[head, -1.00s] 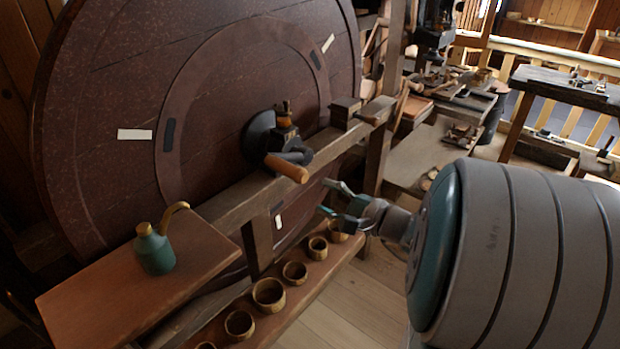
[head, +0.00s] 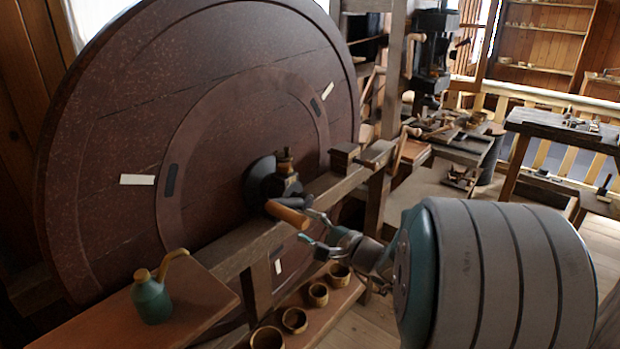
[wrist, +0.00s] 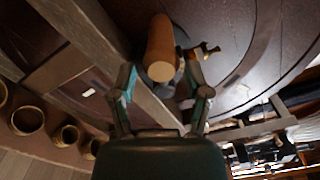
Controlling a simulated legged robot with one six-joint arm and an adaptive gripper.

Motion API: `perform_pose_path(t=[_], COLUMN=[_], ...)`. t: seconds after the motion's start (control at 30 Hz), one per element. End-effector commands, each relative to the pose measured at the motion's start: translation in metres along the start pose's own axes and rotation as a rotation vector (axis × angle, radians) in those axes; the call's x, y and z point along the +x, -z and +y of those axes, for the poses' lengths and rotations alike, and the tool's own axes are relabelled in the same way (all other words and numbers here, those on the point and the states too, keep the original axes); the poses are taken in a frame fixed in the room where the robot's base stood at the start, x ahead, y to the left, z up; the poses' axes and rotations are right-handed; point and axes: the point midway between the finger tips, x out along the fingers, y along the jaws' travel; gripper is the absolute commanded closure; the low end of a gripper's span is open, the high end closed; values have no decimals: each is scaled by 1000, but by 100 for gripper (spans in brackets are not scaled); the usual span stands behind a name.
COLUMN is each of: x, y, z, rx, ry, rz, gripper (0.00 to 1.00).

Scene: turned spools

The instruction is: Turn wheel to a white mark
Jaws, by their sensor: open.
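A large dark red-brown wheel (head: 110,130) stands upright at left in the head view. White marks show at its left (head: 138,179), upper right (head: 328,91) and lower part (head: 278,266). Dark marks sit on its inner ring, at left (head: 171,180) and upper right. A wooden crank handle (head: 287,213) sticks out from the dark hub (head: 270,183). My gripper (head: 308,228) is open, its fingertips close to the handle's free end. In the wrist view, the handle (wrist: 161,45) points toward the camera, between the spread fingers (wrist: 159,68); contact cannot be told.
A wooden beam (head: 225,250) runs in front of the wheel. A green oil can (head: 152,300) stands on a board (head: 205,300) at lower left. Several small round cups (head: 295,320) sit on a low shelf. Cluttered workbenches (head: 460,150) stand behind at right.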

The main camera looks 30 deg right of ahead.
Motion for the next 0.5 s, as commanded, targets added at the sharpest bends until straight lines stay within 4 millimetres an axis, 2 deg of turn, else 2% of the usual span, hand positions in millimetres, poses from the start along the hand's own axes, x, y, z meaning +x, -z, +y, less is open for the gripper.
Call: perform_pose_path(t=[0.5], x=[45], y=[0], z=[0], rx=[-1], ry=[-1], rz=[-2], gripper=[37])
